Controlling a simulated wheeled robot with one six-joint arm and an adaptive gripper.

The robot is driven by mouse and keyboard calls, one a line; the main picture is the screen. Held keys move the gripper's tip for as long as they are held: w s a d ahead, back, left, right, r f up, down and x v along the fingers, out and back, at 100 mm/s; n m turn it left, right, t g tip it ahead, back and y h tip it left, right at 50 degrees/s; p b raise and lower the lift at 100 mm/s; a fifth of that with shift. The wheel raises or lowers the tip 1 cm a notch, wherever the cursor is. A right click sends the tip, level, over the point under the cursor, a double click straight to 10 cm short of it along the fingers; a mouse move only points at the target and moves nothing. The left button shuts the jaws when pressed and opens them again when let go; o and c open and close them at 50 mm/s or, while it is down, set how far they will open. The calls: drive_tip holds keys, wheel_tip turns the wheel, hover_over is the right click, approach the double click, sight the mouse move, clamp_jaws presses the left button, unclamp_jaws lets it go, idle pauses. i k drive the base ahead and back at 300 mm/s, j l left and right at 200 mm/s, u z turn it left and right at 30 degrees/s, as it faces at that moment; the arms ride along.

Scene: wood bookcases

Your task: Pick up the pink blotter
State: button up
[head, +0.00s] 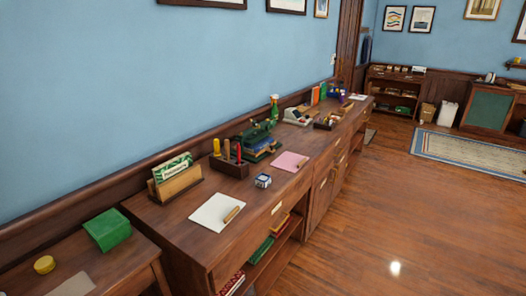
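The pink blotter (286,161) lies flat on top of the long wooden cabinet, near its front edge and about midway along. A small brown object (303,161) rests on or against its right side; I cannot tell which. My gripper is not in view.
On the cabinet top (255,203), a white sheet (208,211) with a brown stick and a small blue-and-white box (263,180) lie nearer. A tool holder (230,168) and a green machine (258,136) stand behind. The wood floor (390,220) to the right is clear.

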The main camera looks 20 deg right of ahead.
sight(290, 162)
drive_tip(key=i+l+u, duration=0.25)
drive_tip(key=l, duration=0.4)
drive_tip(key=i+l+u, duration=0.25)
drive_tip(key=l, duration=0.4)
drive_tip(key=l+u, duration=0.25)
drive_tip(key=l, duration=0.45)
drive_tip(key=i+l+u, duration=0.1)
drive_tip(key=l+u, duration=0.15)
drive_tip(key=l, duration=0.5)
